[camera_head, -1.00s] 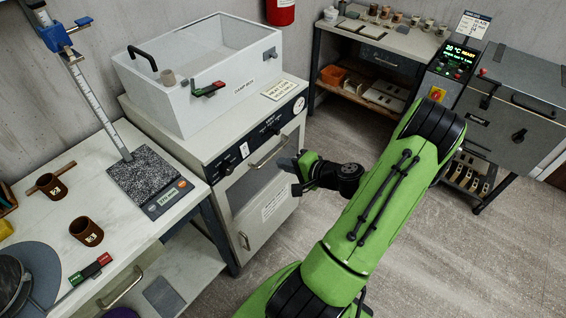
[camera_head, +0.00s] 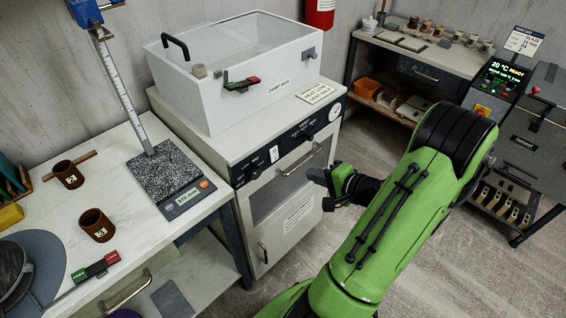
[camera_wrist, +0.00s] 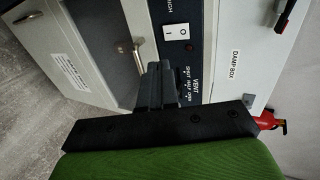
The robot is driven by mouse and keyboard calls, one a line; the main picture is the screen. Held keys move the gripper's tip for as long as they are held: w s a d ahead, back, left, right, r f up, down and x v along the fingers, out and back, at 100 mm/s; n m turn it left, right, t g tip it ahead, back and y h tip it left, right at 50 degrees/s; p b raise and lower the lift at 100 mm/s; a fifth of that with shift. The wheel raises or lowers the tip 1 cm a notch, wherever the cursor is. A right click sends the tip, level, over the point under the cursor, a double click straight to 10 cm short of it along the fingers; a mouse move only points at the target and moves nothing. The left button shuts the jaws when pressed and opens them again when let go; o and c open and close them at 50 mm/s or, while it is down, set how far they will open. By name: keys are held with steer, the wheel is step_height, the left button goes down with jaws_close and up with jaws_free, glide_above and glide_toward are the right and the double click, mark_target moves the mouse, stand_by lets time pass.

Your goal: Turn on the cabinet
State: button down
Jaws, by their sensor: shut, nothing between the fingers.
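The cabinet (camera_head: 248,205) is a pale floor unit with a dark control panel across its top front. A white rocker switch (camera_head: 274,153) sits on that panel among dark knobs. In the wrist view the switch (camera_wrist: 177,31) is marked I and O, beyond and slightly right of my fingertips. The VENT label shows right beside the fingers. My gripper (camera_head: 318,176) is in front of the cabinet, right of and lower than the switch in the head view. In the wrist view my gripper (camera_wrist: 160,68) has its fingers together and empty. No contact with the switch shows.
A white damp box (camera_head: 225,95) stands on the cabinet. At left, a worktop (camera_head: 130,225) carries brown cups and a scale (camera_head: 172,180). A kiln-like unit (camera_head: 535,145) and shelf bench (camera_head: 440,60) stand at right. Open floor lies around my arm.

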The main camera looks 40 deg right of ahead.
mark_target(275, 156)
steer(key=x, duration=0.8)
steer(key=r+b+x, duration=0.1)
steer(key=x, duration=0.3)
steer(key=shift+w, duration=0.5)
steer(key=shift+w+f+b, duration=0.2)
steer(key=shift+b, duration=0.1)
steer(key=shift+r+p, duration=0.65)
steer(key=shift+r, duration=0.3)
